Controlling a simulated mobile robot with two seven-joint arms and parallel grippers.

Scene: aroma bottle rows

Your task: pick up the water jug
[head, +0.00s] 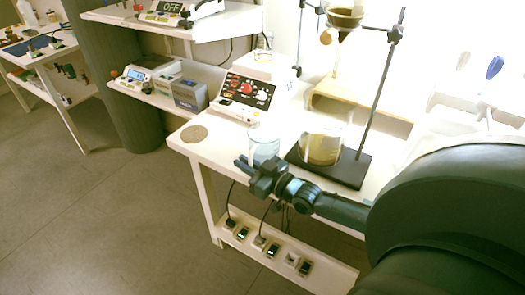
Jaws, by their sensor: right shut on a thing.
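The water jug (264,140) is a clear, pale-blue glass vessel standing upright at the front edge of the white table (222,143). My right gripper (253,166) reaches in from the right and is shut on the jug at its lower near side. The gripper hides the jug's base, so I cannot tell whether it touches the table. My left gripper is not in view.
A stand with a dark base (345,175) carries a beaker of brownish liquid (320,148) close right of the jug. A control box (246,97) stands behind, and a round cork mat (194,133) lies left. Power sockets (270,249) line the lower shelf.

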